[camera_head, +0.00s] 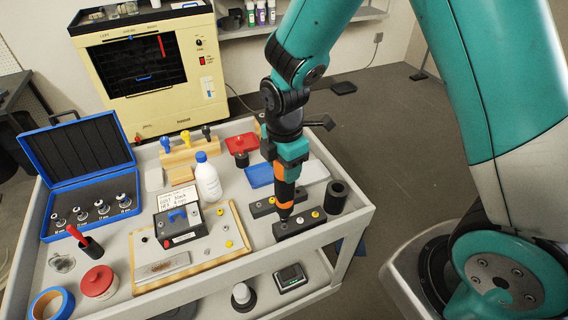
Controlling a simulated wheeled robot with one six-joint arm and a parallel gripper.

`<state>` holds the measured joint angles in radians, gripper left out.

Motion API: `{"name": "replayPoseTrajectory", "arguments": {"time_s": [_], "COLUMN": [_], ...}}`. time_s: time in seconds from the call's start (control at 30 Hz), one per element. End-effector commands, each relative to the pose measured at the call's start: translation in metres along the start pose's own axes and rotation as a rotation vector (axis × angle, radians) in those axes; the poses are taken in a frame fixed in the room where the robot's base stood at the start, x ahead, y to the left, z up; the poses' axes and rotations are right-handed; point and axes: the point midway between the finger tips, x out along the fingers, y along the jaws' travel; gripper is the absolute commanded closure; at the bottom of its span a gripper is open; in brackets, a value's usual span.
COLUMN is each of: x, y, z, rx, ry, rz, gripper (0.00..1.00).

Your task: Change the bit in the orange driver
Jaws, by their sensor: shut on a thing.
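My gripper (289,158) is shut on the orange driver (284,185) and holds it upright, tip down. The driver has an orange and black body. Its dark lower end is at the front dark block (310,226), near the block's left part; I cannot tell whether it touches or sits in a hole. This block carries a small yellow piece and pale pieces on top. A second similar dark block (262,209) lies just behind it, partly hidden by the driver. The bit in the driver is too small to make out.
A black cylinder (336,197) stands right of the blocks, near the cart's edge. A white bottle (208,181), a wooden-edged board (238,243) with a black device (181,222), and an open blue case (85,205) are to the left. A cream machine (165,105) stands behind.

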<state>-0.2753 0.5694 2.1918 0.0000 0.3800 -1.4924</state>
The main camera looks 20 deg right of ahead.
Motion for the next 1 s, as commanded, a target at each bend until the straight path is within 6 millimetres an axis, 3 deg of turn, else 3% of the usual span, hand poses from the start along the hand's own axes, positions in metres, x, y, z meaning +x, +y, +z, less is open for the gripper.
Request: {"name": "replayPoseTrajectory", "arguments": {"time_s": [1.0], "x": [0.016], "y": [0.0], "z": [0.0], "rx": [0.0], "ry": [0.0], "rz": [0.001], "gripper": [0.93]}}
